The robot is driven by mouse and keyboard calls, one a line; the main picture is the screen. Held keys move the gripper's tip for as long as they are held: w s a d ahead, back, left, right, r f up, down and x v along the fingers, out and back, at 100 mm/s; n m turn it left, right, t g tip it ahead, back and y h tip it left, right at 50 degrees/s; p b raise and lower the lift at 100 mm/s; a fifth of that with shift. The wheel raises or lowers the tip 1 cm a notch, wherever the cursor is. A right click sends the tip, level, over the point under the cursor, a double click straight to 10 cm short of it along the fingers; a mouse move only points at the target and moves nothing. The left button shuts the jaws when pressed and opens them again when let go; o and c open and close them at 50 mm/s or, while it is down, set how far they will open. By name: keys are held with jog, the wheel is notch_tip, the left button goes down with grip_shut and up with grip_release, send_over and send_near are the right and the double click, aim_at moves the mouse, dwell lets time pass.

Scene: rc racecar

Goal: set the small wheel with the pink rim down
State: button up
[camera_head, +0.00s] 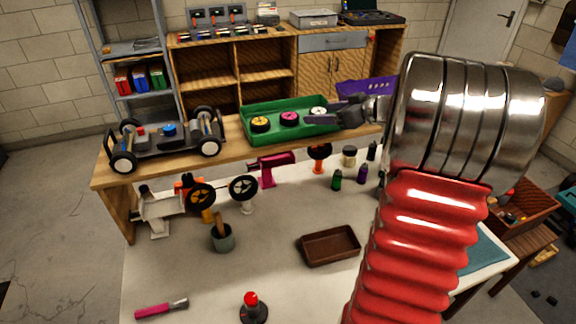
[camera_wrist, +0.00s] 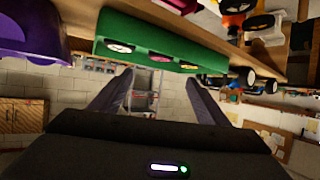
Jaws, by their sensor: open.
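The small wheel with the pink rim (camera_head: 289,119) sits in the green tray (camera_head: 270,139) on the wooden bench, between a yellow-rimmed wheel (camera_head: 260,124) and a white-rimmed wheel (camera_head: 318,112). My gripper (camera_head: 337,110) is at the tray's right end, close to the white-rimmed wheel. Its jaws are open with nothing between them. In the wrist view the pink-rimmed wheel (camera_wrist: 159,57) shows in the tray beyond my open gripper (camera_wrist: 160,79). I cannot tell exactly how high my fingers are above the tray.
A car chassis (camera_head: 165,140) stands left of the tray on the bench. A purple bin (camera_head: 366,88) is behind my gripper. The front table holds a pink drill (camera_head: 270,168), a brown tray (camera_head: 330,246), small bottles (camera_head: 336,180) and a red-button post (camera_head: 252,307).

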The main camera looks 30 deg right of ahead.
jog(key=a+r+m+h, duration=0.4)
jog(key=a+r+h, duration=0.4)
jog(key=a+r, duration=0.3)
jog(key=s+a+f+g+y, duration=0.1)
jog(key=s+a+f, duration=0.3)
jog(key=s+a, duration=0.4)
jog(key=s+a+f+n+g+y, duration=0.1)
jog(key=s+a+f+g, duration=0.3)
jog(key=s+a, duration=0.4)
jog(key=s+a+f+g+y, duration=0.2)
jog(key=s+a+f+y, duration=0.1)
jog(key=s+a+f, duration=0.3)
jog(key=s+a, duration=0.2)
jog(key=shift+s+a, duration=0.25)
jog(key=shift+a, duration=0.1)
